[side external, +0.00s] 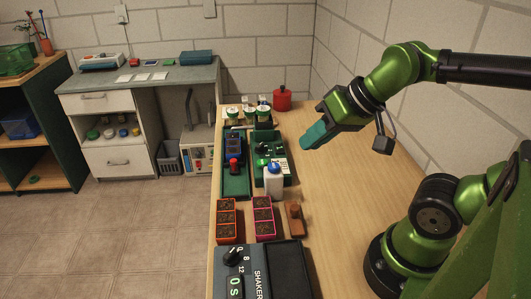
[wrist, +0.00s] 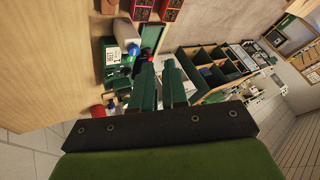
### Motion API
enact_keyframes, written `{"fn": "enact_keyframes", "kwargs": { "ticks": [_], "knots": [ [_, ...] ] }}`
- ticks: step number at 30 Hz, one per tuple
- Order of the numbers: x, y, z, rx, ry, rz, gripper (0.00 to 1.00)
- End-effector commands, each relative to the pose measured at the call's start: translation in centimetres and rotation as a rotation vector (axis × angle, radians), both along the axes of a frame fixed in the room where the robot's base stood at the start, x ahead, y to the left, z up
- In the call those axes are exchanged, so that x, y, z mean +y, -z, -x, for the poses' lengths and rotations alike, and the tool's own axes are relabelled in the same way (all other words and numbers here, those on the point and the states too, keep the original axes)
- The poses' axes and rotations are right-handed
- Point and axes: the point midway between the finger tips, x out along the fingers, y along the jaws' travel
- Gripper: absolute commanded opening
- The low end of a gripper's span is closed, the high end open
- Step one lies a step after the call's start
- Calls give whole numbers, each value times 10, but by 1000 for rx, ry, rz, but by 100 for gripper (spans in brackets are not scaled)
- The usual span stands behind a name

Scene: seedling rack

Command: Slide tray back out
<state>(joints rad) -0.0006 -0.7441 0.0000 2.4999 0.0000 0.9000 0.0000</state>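My gripper (side external: 315,134) is raised above the right side of the wooden bench, apart from everything on it. In the wrist view its two green fingers (wrist: 160,88) have a narrow gap with nothing seen between them. I cannot tell which tray is the task's. A shallow dark green tray (side external: 236,186) lies left of the white bottle, with a red-topped item at its far part; it also shows in the wrist view (wrist: 152,38). An orange tray (side external: 227,222) and a pink tray (side external: 264,215), both divided and soil-filled, stand nearer the camera.
A white bottle with a blue cap (side external: 273,180) stands beside the green tray. A shaker (side external: 256,270) fills the near end. A wooden block (side external: 295,218) lies beside the pink tray. Cups (side external: 247,115) and a red canister (side external: 282,98) stand at the back. The bench's right side is clear.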

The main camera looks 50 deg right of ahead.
Motion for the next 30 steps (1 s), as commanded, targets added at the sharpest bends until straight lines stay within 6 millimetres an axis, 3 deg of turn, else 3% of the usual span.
{"fn": "enact_keyframes", "kwargs": {
  "ticks": [1, 4, 7, 16, 24, 30],
  "knots": [
    [0, 5, -1, 23, -1, 0, 21],
    [0, 14, -12, 79, -2, -1, 37],
    [-3, 12, -39, 138, -1, 5, 48],
    [-19, 15, -147, 372, 92, 17, 48],
    [-38, 48, -243, 576, 274, 49, 48],
    [-46, 62, -285, 657, 442, 64, 48]
  ]
}}
